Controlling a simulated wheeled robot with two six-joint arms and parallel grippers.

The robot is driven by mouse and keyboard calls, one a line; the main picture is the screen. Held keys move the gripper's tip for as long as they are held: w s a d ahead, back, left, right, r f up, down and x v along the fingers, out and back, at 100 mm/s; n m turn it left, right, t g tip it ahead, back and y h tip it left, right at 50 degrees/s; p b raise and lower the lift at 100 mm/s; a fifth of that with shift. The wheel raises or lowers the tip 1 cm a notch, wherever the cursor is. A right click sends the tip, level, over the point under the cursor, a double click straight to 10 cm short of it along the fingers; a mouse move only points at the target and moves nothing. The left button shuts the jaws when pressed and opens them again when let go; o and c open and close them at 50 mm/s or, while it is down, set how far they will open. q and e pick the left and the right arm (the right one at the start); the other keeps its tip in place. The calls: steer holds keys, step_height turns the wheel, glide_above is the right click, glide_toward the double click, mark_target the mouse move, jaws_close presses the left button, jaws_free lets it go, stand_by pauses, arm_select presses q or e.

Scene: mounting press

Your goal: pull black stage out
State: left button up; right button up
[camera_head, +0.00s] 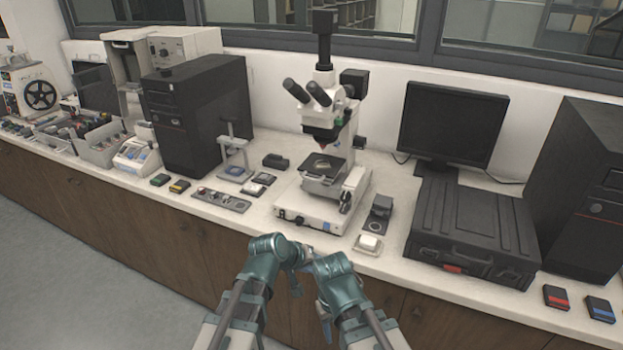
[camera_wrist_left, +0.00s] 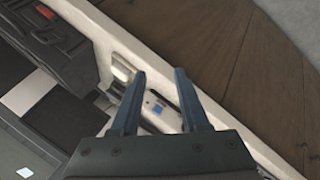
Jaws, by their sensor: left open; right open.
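A dark, flat stage plate (camera_head: 327,167) with a round pale piece on it sits under the lens of the white microscope (camera_head: 338,125). I cannot tell whether this is the black stage the task names. In the head view my two wrists overlap, so the left fingers are hard to make out.
A small grey press stand (camera_head: 234,150) is left of the microscope, with flat dark plates (camera_head: 220,200) before it. A black block (camera_head: 381,206), a white box (camera_head: 368,243) and a large black case (camera_head: 478,220) are to the right. The wall is close behind.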

arm_select(q)
steer(key=w+a+r+n+t+h, duration=0.2)
steer(key=w+r+n+t, duration=0.3)
steer(key=w+r, duration=0.3)
steer(key=n+t+y, duration=0.1)
steer(key=n+t, duration=0.3)
steer(key=n, duration=0.2)
glide_toward(311, 180)
steer(key=shift+g+y, duration=0.3)
steer(key=b+x, duration=0.1)
steer(key=x, duration=0.6)
steer(key=b+x, duration=0.1)
steer(key=x, duration=0.2)
steer(key=shift+w+d+r+b, duration=0.1)
steer(key=shift+w+r+b, duration=0.2)
steer(key=shift+b, duration=0.05)
jaws_close()
steer(key=shift+s, duration=0.1)
